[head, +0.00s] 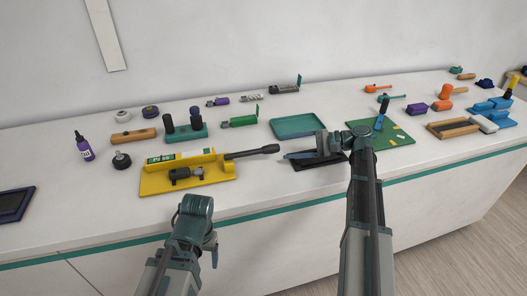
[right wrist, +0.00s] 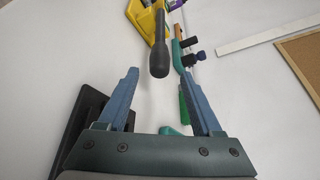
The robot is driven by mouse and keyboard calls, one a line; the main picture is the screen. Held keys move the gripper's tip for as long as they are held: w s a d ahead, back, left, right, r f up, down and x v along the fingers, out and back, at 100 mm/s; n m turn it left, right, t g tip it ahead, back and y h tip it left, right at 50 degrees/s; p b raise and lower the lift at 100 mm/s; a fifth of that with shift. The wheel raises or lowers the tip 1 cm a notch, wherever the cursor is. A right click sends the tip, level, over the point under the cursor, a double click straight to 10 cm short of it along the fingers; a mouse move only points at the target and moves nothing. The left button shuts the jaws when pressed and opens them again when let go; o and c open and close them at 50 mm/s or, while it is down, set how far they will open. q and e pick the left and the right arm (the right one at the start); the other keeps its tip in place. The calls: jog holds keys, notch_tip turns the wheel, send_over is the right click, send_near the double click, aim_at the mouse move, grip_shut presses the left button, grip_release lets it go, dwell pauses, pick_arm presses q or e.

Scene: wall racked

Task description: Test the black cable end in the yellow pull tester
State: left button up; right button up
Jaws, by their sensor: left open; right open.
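The yellow pull tester (head: 160,182) sits on the table left of centre, with a dark fitting (head: 186,174) on its front. A dark rod with a thick black end (head: 268,149) sticks out to its right; I cannot tell if this is the cable end or a handle. In the right wrist view the thick black end (right wrist: 159,60) shows ahead of and between the fingertips, not held. My right gripper (head: 286,155) is open and empty, just right of that end. My left gripper (head: 213,250) is low in front of the table edge; its fingers are mostly hidden.
A black tray (head: 318,165) lies under my right gripper. A teal tray (head: 297,126) stands behind it, and a green board (head: 393,137) to the right. A purple bottle (head: 84,147) and several small tools stand around. The front strip of table is clear.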

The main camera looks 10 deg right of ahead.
aim_at(264, 150)
jog(key=b+x, duration=0.1)
jog(key=x, duration=0.8)
jog(key=shift+b, duration=0.3)
grip_shut()
jog(key=shift+s, duration=0.1)
dwell(0.9)
